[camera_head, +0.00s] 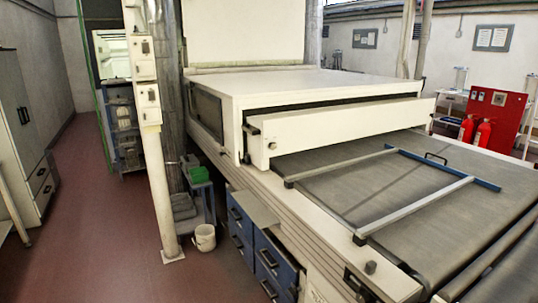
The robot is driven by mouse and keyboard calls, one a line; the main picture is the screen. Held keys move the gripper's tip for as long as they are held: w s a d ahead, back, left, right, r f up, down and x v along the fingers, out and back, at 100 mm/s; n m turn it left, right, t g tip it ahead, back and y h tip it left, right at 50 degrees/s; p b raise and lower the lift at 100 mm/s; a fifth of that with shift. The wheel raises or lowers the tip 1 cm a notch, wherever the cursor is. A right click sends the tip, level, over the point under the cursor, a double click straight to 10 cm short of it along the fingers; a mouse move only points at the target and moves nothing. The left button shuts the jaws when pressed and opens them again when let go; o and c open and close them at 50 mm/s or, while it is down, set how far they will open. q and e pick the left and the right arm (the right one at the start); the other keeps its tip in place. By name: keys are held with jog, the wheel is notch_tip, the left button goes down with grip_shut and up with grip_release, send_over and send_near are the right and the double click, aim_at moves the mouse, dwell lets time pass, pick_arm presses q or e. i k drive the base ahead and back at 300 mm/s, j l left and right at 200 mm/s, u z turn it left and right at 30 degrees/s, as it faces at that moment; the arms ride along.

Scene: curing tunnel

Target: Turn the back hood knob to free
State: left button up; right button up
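The curing tunnel's cream hood (300,92) stands in the middle of the head view. Its raised front panel (345,128) spans the belt opening. A small dark round knob (272,145) is on the left end of this panel, with a black handle (252,130) beside it. Another dark knob (370,267) sits on the near left edge of the machine. I cannot tell which is the back hood knob, nor how either is turned. Neither of my grippers is in view.
A silver and blue frame (415,208) lies over the grey belt (335,192). Blue drawers (241,226), a white bucket (205,238) and a pale post (158,190) stand left of the machine. The red floor (95,220) farther left is clear.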

aim_at(272, 146)
jog(key=i, duration=1.05)
jog(key=l+z, duration=0.05)
jog(key=l, duration=0.05)
